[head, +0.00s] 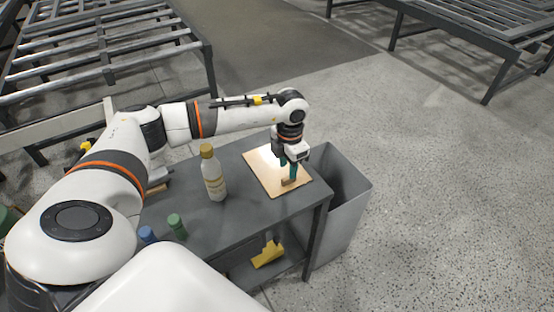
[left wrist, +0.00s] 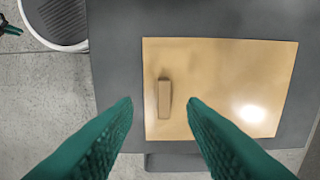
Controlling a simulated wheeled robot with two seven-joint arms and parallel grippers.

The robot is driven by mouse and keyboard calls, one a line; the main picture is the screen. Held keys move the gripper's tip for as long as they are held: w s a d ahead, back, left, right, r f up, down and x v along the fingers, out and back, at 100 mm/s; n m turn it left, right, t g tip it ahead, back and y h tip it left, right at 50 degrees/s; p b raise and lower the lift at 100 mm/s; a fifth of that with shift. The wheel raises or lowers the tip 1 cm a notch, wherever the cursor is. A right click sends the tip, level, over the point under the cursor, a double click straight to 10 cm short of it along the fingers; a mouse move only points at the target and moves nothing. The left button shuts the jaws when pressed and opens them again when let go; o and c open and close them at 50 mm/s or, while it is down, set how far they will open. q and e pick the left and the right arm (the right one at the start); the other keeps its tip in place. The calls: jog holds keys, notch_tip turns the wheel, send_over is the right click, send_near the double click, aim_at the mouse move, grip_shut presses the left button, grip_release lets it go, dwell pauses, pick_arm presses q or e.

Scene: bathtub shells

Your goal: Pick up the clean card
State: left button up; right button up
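A flat tan square board (head: 262,172) lies on the dark grey table. It also shows in the left wrist view (left wrist: 222,85), with a bright glare spot. A small brown upright-looking block (left wrist: 164,98) sits on the board near one side; in the head view it (head: 289,183) is partly covered by the fingers. No label shows which piece is the clean card. My left gripper (head: 288,168) points down over the board, open, with its green fingers (left wrist: 160,103) apart on either side of the block, touching nothing visible. My right gripper (left wrist: 9,28) shows only as a small green-and-black part at the corner.
A clear bottle with a gold cap (head: 214,175) stands on the table (head: 240,210), near green (head: 177,225) and blue (head: 147,234) capped items. A grey bin (head: 345,210) stands beside the table edge. A yellow object (head: 268,254) lies on the lower shelf. Metal racks stand behind.

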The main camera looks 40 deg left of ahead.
pick_arm(q)
jog(key=f, duration=0.4)
jog(key=shift+w+f+p, duration=0.3)
jog(key=shift+w+f, duration=0.05)
grip_shut()
